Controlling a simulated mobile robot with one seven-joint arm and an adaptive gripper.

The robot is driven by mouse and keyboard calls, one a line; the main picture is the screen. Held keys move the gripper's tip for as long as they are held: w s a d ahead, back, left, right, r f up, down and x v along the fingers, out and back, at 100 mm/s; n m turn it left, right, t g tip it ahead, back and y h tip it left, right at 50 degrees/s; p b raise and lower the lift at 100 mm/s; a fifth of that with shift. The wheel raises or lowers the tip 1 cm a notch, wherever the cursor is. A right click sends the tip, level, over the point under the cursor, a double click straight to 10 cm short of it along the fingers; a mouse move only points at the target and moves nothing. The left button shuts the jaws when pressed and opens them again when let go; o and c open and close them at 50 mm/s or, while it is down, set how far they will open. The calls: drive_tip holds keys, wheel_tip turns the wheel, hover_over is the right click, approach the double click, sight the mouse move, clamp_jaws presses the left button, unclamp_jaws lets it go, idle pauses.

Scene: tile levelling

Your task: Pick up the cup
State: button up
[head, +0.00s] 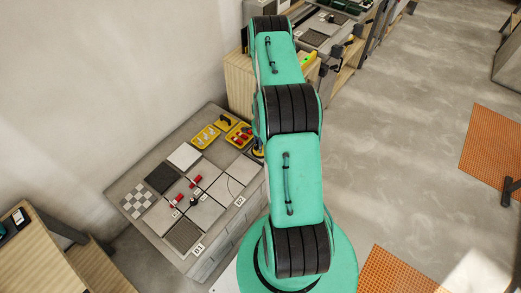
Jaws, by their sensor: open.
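I cannot make out a cup with certainty. A small yellow and black round thing (258,151) sits at the right edge of the grey tiled worktop (215,240), partly hidden behind my arm; it may be a suction cup. My teal arm reaches up the picture from its base, past the right side of the worktop. My gripper is not in view; the far end of my arm is hidden or turned away.
Two yellow trays (206,136) (238,134) with small parts stand at the worktop's back. Light and dark tiles and small red pieces (196,181) lie on it. A wooden cabinet (239,84) stands behind. Orange grid mats (492,150) lie on the otherwise open floor at right.

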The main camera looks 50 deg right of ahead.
drive_tip(key=shift+f, duration=0.1)
idle(0.5)
drive_tip(key=c, duration=1.2)
clamp_jaws()
drive_tip(key=shift+r, duration=0.7)
drive_tip(key=shift+s+a+r+p, duration=0.2)
drive_tip(key=shift+r+p, duration=0.1)
drive_tip(key=shift+r, duration=0.3)
drive_tip(key=shift+s+a+r+p, duration=0.2)
drive_tip(key=shift+r+p, duration=0.1)
drive_tip(key=shift+r, duration=0.3)
drive_tip(key=s+a+r+p, duration=0.1)
drive_tip(key=s+a+p, duration=0.1)
drive_tip(key=s+a, duration=0.8)
drive_tip(key=shift+s+a, duration=0.25)
drive_tip(key=shift+r, duration=0.1)
